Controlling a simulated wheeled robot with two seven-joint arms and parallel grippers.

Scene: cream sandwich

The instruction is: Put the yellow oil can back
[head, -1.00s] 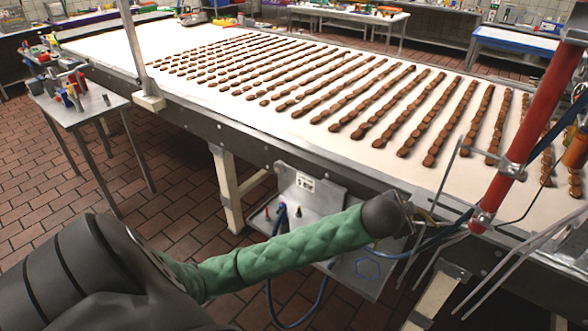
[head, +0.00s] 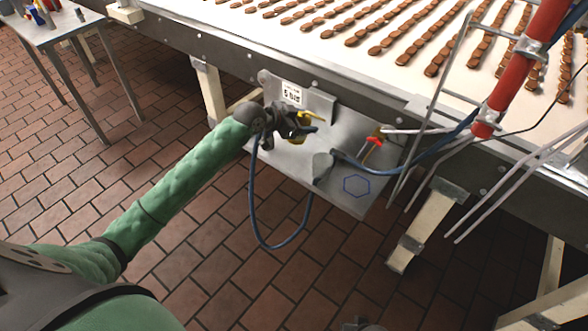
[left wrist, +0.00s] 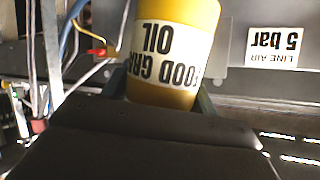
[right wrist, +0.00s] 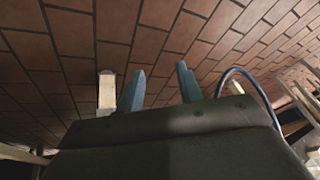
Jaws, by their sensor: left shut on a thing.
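The yellow oil can (left wrist: 172,45) fills the middle of the left wrist view, its "FOOD GRADE OIL" label upside down in that picture. My left gripper (left wrist: 163,95) is shut on it. In the head view the yellow can (head: 306,119) shows only in part beyond my left gripper (head: 288,124), over the left part of the metal shelf (head: 325,195). I cannot tell whether the can touches the shelf. A blue hexagon outline (head: 357,185) is marked on the shelf's right part, bare inside. My right gripper (right wrist: 160,75) is open and empty above the floor.
A "5 bar" sign (head: 291,94) is on the panel behind the shelf. A blue hose (head: 264,235) hangs below it. A red and yellow fitting (head: 374,141), thin metal rods and a red post (head: 515,80) stand at the right. The conveyor (head: 390,45) carries rows of biscuits.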

